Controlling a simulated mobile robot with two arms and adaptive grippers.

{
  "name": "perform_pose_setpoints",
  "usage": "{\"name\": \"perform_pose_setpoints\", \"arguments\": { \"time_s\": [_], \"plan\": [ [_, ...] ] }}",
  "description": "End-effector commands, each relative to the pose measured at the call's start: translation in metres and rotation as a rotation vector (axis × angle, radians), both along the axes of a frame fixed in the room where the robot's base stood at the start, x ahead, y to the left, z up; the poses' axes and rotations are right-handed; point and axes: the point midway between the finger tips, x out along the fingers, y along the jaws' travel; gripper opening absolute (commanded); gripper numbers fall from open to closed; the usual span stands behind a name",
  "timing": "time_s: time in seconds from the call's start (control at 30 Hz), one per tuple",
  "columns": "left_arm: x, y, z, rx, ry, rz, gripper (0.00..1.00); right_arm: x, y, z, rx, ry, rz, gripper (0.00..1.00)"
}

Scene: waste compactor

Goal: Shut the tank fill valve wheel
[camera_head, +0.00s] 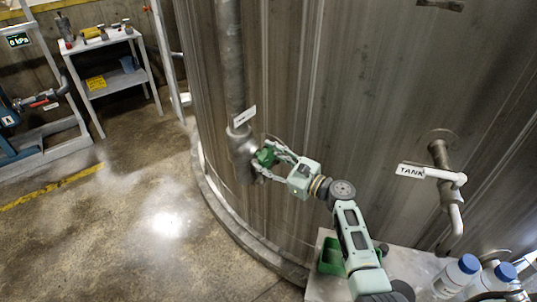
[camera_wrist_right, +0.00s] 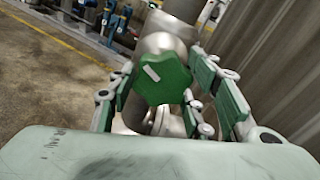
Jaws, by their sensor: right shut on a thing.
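The green valve wheel (camera_wrist_right: 161,80) sits on a grey metal valve body (camera_head: 240,143) on the vertical pipe (camera_head: 230,60) beside the tank wall. A white mark (camera_wrist_right: 151,73) shows on the wheel's face. My right gripper (camera_head: 268,157) is at the wheel, with its fingers on either side of it. In the right wrist view the right gripper (camera_wrist_right: 165,88) has its green finger pads around the wheel's rim. In the head view the fingers partly hide the wheel. My left gripper is not in view.
The corrugated tank (camera_head: 350,100) rises behind my right arm. A pipe with a "TANK" label (camera_head: 411,171) sticks out at right. White bottles with blue caps (camera_head: 460,275) stand at lower right. A shelf cart (camera_head: 105,65) stands far left; the floor between is clear.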

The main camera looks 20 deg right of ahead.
Motion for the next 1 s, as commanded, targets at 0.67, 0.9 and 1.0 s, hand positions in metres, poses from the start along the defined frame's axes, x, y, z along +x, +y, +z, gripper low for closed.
{"name": "perform_pose_setpoints", "arguments": {
  "time_s": [0.67,0.9,1.0],
  "plan": [
    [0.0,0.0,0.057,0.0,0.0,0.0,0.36,-0.003,0.004,0.0,0.525,0.379,0.005,0.2],
    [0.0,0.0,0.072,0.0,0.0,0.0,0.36,-0.004,0.004,0.0,0.695,0.498,0.005,0.2],
    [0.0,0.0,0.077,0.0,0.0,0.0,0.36,-0.004,0.005,0.0,0.753,0.538,0.005,0.2]
  ]
}}
